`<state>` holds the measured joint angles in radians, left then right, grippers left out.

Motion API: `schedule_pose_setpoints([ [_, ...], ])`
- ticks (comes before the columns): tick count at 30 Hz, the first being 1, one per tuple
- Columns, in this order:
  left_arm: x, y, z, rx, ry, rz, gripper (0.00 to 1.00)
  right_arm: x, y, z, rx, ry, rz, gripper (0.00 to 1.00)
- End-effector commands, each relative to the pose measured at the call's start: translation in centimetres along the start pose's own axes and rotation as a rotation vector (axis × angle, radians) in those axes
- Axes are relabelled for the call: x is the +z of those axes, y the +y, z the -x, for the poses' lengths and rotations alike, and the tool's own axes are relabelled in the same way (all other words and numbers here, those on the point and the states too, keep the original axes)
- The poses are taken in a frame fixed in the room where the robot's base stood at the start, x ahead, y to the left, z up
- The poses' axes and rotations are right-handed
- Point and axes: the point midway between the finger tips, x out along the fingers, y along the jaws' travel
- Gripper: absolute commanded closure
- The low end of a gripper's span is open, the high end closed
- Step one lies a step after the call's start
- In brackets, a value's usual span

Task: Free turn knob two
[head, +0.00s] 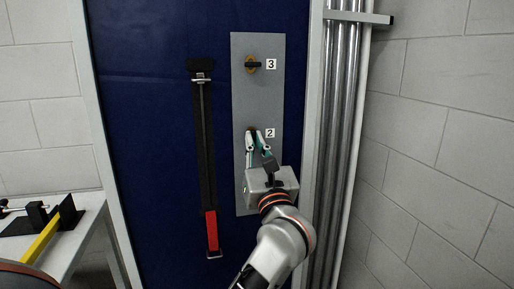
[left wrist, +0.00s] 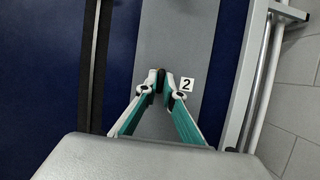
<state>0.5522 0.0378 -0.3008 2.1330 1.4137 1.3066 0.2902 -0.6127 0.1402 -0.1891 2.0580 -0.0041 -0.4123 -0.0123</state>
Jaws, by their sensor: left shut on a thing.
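Knob two sits on the grey panel (head: 242,93), beside the white label "2" (head: 270,132). My left gripper (head: 253,134) is at the knob, with its fingers on either side of it. In the left wrist view, the fingertips of my left gripper (left wrist: 160,82) close on the dark knob two (left wrist: 160,80), left of the label "2" (left wrist: 187,84). The fingers hide most of the knob, so its angle is hard to tell. My right gripper is not in view.
A black bar with a red grip (head: 211,230) hangs on the blue door left of the panel. Vertical metal pipes (head: 341,110) with a bracket run to the right. A white table (head: 85,220) with a yellow-edged tool stands at lower left.

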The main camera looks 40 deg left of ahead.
Motion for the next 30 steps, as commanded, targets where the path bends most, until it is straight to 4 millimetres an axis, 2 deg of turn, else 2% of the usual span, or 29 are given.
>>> schedule_pose_setpoints([
  [1,-0.49,-0.18,0.13,0.003,0.007,0.012,1.0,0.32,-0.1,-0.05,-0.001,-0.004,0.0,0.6],
  [20,-0.15,-0.1,0.04,0.021,0.004,0.055,1.0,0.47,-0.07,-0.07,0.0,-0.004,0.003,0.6],
  [21,-0.15,-0.1,0.04,0.021,0.004,0.055,0.85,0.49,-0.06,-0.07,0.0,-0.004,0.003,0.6],
  [22,-0.14,-0.1,0.03,0.021,0.004,0.055,0.77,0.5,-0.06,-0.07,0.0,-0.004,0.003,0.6],
  [30,-0.05,-0.06,0.01,0.022,0.002,0.054,0.76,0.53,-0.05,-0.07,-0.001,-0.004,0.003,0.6],
])
